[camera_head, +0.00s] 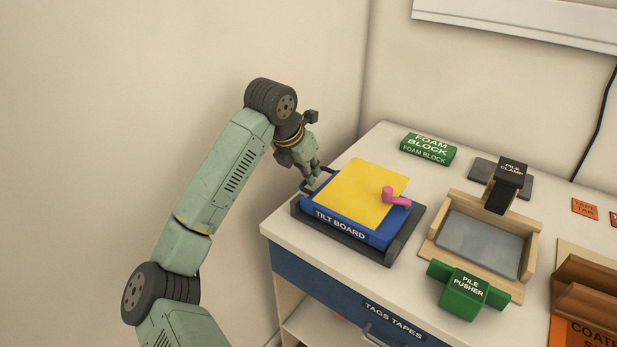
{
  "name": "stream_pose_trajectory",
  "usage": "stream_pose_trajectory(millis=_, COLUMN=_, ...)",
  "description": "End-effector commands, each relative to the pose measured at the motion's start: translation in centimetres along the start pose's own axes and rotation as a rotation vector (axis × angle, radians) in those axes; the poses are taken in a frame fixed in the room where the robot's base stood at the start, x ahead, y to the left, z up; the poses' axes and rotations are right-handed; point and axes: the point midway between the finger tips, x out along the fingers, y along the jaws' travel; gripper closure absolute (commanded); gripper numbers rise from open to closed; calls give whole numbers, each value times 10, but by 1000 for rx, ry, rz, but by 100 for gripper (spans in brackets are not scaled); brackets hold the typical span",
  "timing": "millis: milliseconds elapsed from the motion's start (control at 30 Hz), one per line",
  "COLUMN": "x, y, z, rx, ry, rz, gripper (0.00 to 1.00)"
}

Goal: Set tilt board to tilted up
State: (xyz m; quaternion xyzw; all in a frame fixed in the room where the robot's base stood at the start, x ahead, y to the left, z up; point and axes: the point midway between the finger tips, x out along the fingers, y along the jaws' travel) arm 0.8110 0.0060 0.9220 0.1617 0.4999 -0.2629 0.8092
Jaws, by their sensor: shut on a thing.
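The tilt board (330,224) is a blue board labelled TILT BOARD, with a yellow sheet (355,190) on top. It sits low in a dark base (392,254) at the left of the table and looks about flat; any small tilt is hard to tell. A pink peg-like piece (396,197) is on the board's right side. A dark handle (304,187) shows at the board's back left edge. My gripper (311,181) points down there and is shut on the handle. The fingertips partly hide the grip.
A wooden tray (527,255) stands right of the board, with a black pile clamp (511,173) behind and a green pile pusher (465,291) in front. A green foam block (429,149) lies at the back. The wall is close behind my gripper.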

Motion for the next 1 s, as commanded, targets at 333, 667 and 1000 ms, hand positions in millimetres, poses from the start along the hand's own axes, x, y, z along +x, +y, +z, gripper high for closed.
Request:
stream_pose_trajectory(millis=333, x=-9, y=0, z=-3, rx=2, ry=-171, rz=3, gripper=100)
stream_pose_trajectory(millis=667, x=-22, y=0, z=-6, rx=1, ry=-335, rz=3, gripper=100)
stream_pose_trajectory(millis=1000, x=-36, y=0, z=-10, rx=3, ry=-507, rz=2, gripper=100)
